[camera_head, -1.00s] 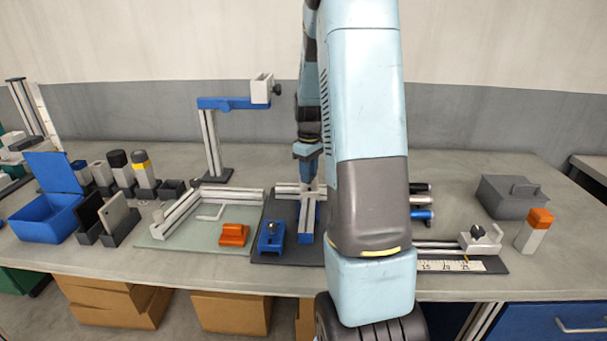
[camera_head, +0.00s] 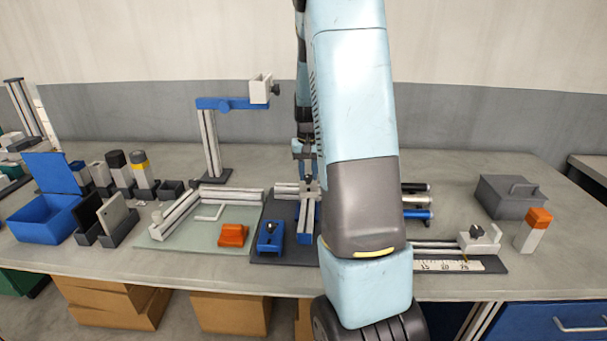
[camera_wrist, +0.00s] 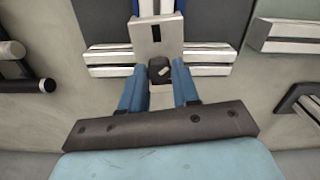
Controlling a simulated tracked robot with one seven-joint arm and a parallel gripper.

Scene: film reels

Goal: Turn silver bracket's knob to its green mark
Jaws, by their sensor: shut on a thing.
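The silver bracket (camera_wrist: 157,36) sits across the silver rail in the wrist view, with a dark slot in its face. Its black knob (camera_wrist: 159,68) is at its near edge and has a pale pointer stripe. My gripper (camera_wrist: 160,76) has its two blue fingers shut on the knob, one on each side. No green mark can be made out; the fingers and the small view may hide it. In the head view the bracket (camera_head: 311,184) is partly hidden by my arm.
A blue clamp block (camera_head: 270,238) and an orange block (camera_head: 233,235) lie to the left of the bracket's rail. A ruler fixture (camera_head: 450,266) lies to the right.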

